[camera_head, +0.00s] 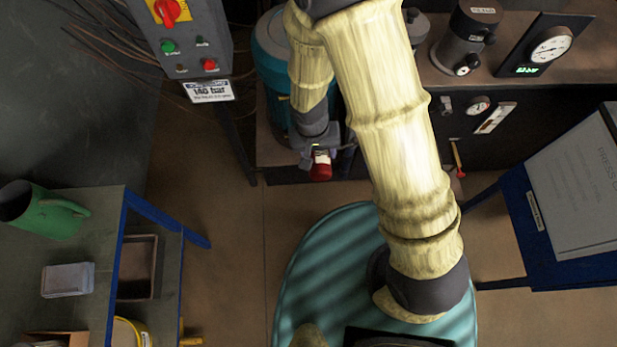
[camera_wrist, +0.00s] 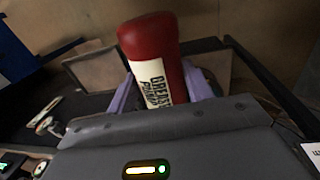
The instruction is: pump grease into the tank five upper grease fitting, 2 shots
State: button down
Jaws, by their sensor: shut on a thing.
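In the head view the pump's red end (camera_head: 321,168) shows just below my gripper (camera_head: 319,150), near the front edge of the bench with the dark unit. My sleeved arm hides part of that bench. I cannot make out the tank five upper grease fitting in either view.
A control box (camera_head: 190,40) with a 140 bar sign (camera_head: 209,91) stands at the upper left. Gauges (camera_head: 551,47) and a cylinder (camera_head: 465,38) sit at the upper right. A green can (camera_head: 45,215) is on the left table. A blue stand with a binder (camera_head: 580,185) is at right.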

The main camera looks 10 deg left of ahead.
jog(key=s+a+f+b, duration=0.2)
jog(key=s+f+b, duration=0.1)
jog(key=f+b, duration=0.2)
jog(key=shift+h, duration=0.3)
jog(key=shift+s, duration=0.1)
jog(key=shift+a, duration=0.1)
jog(key=w+a+p, duration=0.2)
jog(key=w+p, duration=0.2)
jog(key=w, duration=0.4)
jog(key=shift+w, duration=0.3)
